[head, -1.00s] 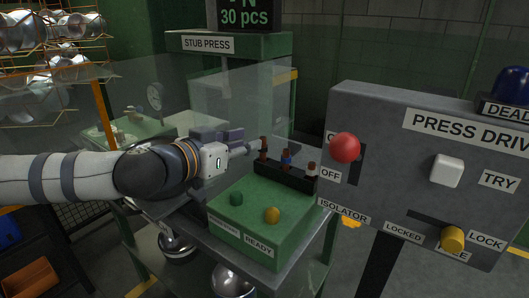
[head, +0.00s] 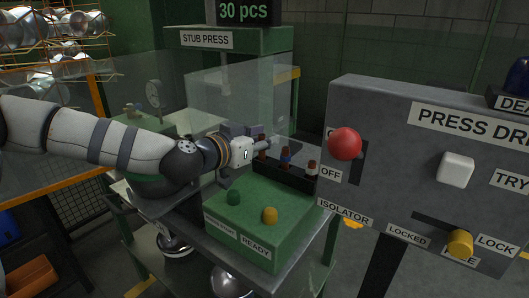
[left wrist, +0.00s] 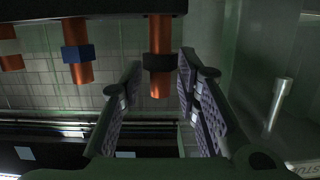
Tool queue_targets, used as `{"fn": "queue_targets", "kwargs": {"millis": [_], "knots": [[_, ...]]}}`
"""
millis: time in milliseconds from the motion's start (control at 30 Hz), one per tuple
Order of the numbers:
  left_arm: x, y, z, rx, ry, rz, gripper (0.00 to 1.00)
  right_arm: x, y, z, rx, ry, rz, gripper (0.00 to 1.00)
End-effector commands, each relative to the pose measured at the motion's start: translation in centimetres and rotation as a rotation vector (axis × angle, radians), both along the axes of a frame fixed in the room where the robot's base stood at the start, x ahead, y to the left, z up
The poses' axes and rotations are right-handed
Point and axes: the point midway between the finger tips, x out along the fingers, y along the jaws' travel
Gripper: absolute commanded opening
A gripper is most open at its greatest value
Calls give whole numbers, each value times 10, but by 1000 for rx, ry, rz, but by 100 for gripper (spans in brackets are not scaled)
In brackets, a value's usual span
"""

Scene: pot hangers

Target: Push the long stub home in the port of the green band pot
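My left gripper (head: 270,143) is at the dark stub rack (head: 292,183) on the green press box. In the left wrist view its fingers (left wrist: 158,105) are open, with a copper stub with a black collar (left wrist: 160,84) in the gap between them, not gripped. A blue-collared stub (left wrist: 78,66) and a pale-collared stub (left wrist: 10,55) stand beside it in the rack. I cannot tell which stub is the long one. No green band shows clearly on any pot, and no port can be made out. My right gripper is not in view.
A clear guard panel (head: 235,95) stands behind my left gripper. The grey press drive box (head: 400,180) with its red knob (head: 344,143) is close on the right. Shiny pots (head: 232,280) sit under the table; others hang in the orange rack (head: 90,62).

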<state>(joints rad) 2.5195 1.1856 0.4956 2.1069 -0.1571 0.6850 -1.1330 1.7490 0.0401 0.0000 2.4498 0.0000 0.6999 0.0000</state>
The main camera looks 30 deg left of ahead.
Motion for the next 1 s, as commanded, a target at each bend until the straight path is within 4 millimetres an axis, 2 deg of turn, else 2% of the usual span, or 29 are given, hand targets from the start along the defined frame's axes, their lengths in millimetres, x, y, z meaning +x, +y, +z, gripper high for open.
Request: {"fn": "queue_targets", "kwargs": {"millis": [67,100,200,233,567,667,833,1000], "knots": [[-1,0,5,0,-8,0,30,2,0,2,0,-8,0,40],[-1,0,6,0,-8,0,25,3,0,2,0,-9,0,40],[-1,0,6,1,-8,1,2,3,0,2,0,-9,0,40],[-1,0,6,1,-8,1,0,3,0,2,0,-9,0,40],[-1,0,5,-1,-7,0,0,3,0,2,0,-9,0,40],[-1,0,11,0,-9,0,0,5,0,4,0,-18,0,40],[-3,0,44,2,-25,-1,0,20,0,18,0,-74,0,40],[-1,-1,80,2,-18,-1,0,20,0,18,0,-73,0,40]]}}
